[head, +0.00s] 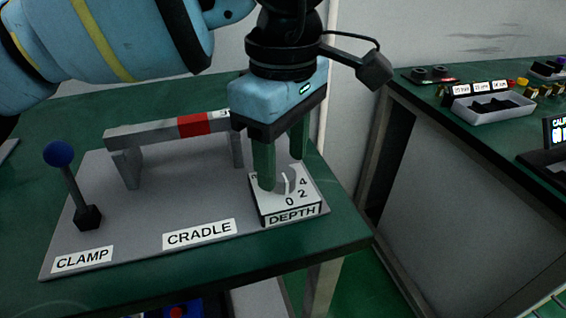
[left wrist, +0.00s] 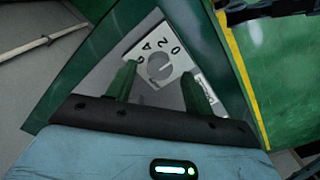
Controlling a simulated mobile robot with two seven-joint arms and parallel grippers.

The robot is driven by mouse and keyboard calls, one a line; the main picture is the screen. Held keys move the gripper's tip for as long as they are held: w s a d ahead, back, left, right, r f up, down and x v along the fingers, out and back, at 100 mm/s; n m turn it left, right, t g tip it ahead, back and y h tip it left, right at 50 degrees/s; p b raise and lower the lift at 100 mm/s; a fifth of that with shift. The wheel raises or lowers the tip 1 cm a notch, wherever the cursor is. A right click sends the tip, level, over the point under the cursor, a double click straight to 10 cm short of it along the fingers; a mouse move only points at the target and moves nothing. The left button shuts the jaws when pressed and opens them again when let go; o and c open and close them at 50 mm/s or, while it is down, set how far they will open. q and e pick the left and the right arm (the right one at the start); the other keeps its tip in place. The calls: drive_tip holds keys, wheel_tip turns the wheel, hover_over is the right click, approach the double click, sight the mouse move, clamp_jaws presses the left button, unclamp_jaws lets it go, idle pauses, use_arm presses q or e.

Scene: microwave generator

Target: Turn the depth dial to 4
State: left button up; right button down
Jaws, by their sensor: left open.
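The depth dial (head: 280,184) is a small round grey knob on a white-topped block labelled DEPTH (head: 292,215), at the right front of a grey base plate. Numerals 0, 2 and 4 show on the block's top in the head view. My left gripper (head: 282,172) points down over the dial, its two green fingers open and apart, partly hiding it. In the left wrist view the dial (left wrist: 158,67) lies between the fingertips of the left gripper (left wrist: 159,71), with gaps visible on both sides. I cannot tell which number the dial points to. My right gripper is not in view.
A clamp lever with a blue ball (head: 58,154) stands at the left of the plate. A grey cradle bar with a red band (head: 194,124) is behind, close to my gripper. The green table (head: 345,228) ends just right of the block. Another bench (head: 440,115) stands further right.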

use_arm(q)
drive_tip(key=shift+f, duration=0.85)
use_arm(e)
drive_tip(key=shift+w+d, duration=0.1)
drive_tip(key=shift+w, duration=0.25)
use_arm(q)
drive_tip(key=shift+c, duration=0.3)
drive_tip(key=c, duration=0.9)
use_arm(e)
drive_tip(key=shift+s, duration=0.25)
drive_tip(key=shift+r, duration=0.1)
